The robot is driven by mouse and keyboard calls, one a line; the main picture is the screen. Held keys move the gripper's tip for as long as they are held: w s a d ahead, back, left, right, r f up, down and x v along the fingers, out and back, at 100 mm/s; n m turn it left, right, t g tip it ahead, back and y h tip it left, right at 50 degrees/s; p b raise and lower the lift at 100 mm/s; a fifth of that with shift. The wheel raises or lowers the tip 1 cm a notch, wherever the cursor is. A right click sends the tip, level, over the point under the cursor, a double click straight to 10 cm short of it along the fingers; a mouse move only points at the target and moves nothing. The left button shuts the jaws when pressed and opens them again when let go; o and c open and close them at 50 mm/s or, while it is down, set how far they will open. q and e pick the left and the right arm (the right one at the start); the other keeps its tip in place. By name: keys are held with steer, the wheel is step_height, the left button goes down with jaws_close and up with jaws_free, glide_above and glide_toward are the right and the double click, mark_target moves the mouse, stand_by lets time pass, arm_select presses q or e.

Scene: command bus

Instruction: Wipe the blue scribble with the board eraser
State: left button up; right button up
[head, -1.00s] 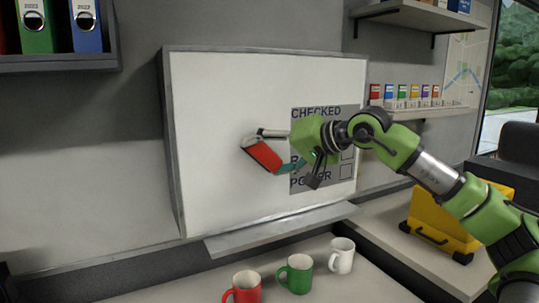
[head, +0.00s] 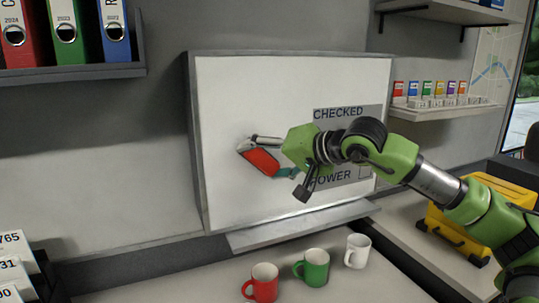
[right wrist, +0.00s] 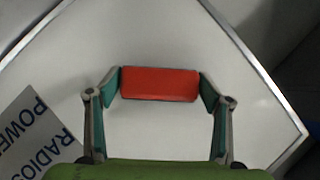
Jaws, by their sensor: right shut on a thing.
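The whiteboard (head: 290,85) hangs on the wall ahead, in a grey frame. My right gripper (head: 263,158) is at the left-middle part of the board, shut on the red board eraser (head: 262,161). In the right wrist view the eraser (right wrist: 159,84) sits between the two teal fingertips, with white board behind it. I cannot tell whether the eraser touches the board. No blue scribble shows in either view; the eraser and gripper hide part of the surface. My left gripper is not in view.
A grey checklist panel (head: 348,113) is on the board's right side, partly behind my arm. A ledge (head: 300,225) runs below the board. Red (head: 263,284), green (head: 315,267) and white (head: 358,251) mugs stand on the counter. A yellow case (head: 460,225) is at right.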

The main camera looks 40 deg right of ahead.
mark_target(208, 170)
steer(key=shift+w+a+r+p, duration=0.15)
steer(key=shift+a+p, duration=0.35)
steer(key=shift+p, duration=0.05)
steer(key=shift+w+a+r+p, duration=0.1)
steer(key=shift+w+a+p, duration=0.05)
steer(key=shift+a+p, duration=0.35)
steer(key=shift+w+a+f+p, duration=0.1)
steer(key=shift+a+p, duration=0.15)
steer(key=shift+a, duration=0.15)
steer(key=shift+w+a+f+p, duration=0.1)
steer(key=shift+a+p, duration=0.15)
steer(key=shift+a, duration=0.1)
steer(key=shift+w+a+r+p, duration=0.1)
steer(key=shift+a+r+p, duration=0.05)
steer(key=shift+a+p, duration=0.4)
steer(key=shift+w+a+p, duration=0.2)
steer(key=shift+a, duration=0.45)
steer(key=shift+w+a+p, duration=0.15)
steer(key=shift+a, duration=0.45)
steer(key=shift+w+a, duration=0.1)
steer(key=shift+a, duration=0.5)
steer(key=shift+w+a+f+p, duration=0.15)
steer(key=shift+a+p, duration=0.1)
steer(key=shift+a, duration=0.3)
steer(key=shift+w+a+f+p, duration=0.1)
steer(key=shift+w+a+p, duration=0.1)
steer(key=shift+a, duration=0.35)
steer(key=shift+s, duration=0.15)
